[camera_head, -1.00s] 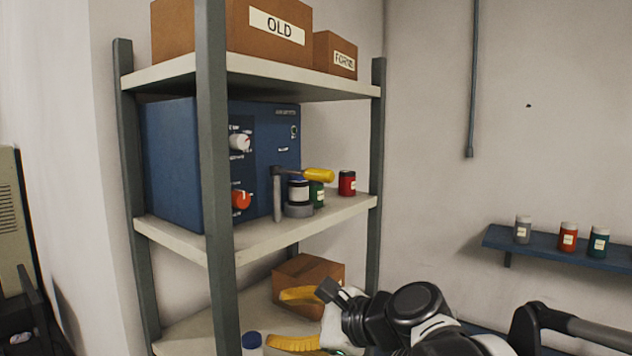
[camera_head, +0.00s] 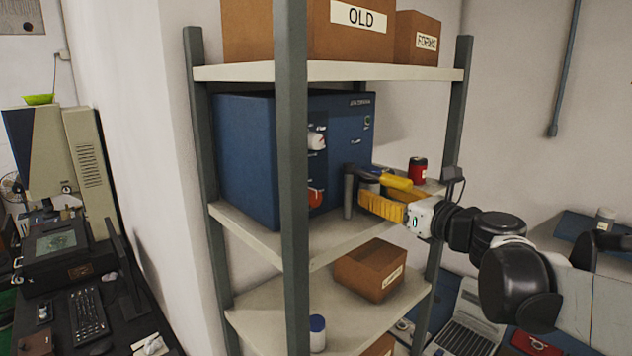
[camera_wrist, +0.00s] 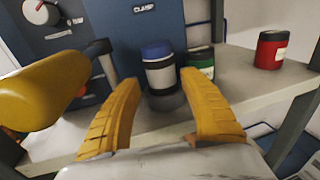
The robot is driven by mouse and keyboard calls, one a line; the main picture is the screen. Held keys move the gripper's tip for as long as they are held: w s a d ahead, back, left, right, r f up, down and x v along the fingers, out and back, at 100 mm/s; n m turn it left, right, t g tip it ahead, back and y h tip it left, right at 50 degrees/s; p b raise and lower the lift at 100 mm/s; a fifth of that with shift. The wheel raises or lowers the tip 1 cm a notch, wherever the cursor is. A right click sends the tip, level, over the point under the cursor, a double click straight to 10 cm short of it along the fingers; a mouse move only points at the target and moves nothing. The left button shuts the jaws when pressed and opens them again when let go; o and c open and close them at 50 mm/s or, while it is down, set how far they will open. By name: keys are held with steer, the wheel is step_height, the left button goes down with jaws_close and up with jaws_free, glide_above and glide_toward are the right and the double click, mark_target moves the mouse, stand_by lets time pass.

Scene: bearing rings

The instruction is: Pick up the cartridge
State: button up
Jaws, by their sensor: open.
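The cartridge (camera_wrist: 158,72) appears to be the dark cylinder with a blue cap and white label in the wrist view. It stands upright on a round grey seat at the front of the blue machine (camera_wrist: 110,30). In the head view the cartridge (camera_head: 369,186) is mostly hidden by a yellow-handled lever and my fingers. My gripper (camera_head: 385,203) is at middle-shelf height, its yellow fingers pointing at the machine. In the wrist view my gripper (camera_wrist: 160,82) is open, with the cartridge ahead between the fingertips. I cannot tell whether they touch it.
The lever's yellow handle (camera_wrist: 45,88) is close on the left of my fingers. A green jar (camera_wrist: 201,62) stands right of the cartridge, and a red jar (camera_wrist: 271,50) farther right. A shelf post (camera_head: 455,130) rises near my wrist. A cardboard box (camera_head: 368,270) sits on the shelf below.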

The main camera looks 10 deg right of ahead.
mark_target(377, 186)
steer(key=x, duration=0.4)
steer(key=shift+w+d, duration=0.1)
steer(key=shift+d, duration=0.1)
steer(key=shift+s, duration=0.25)
steer(key=shift+c, duration=0.5)
steer(key=c, duration=0.9)
steer(key=shift+r, duration=0.1)
steer(key=shift+c, duration=0.2)
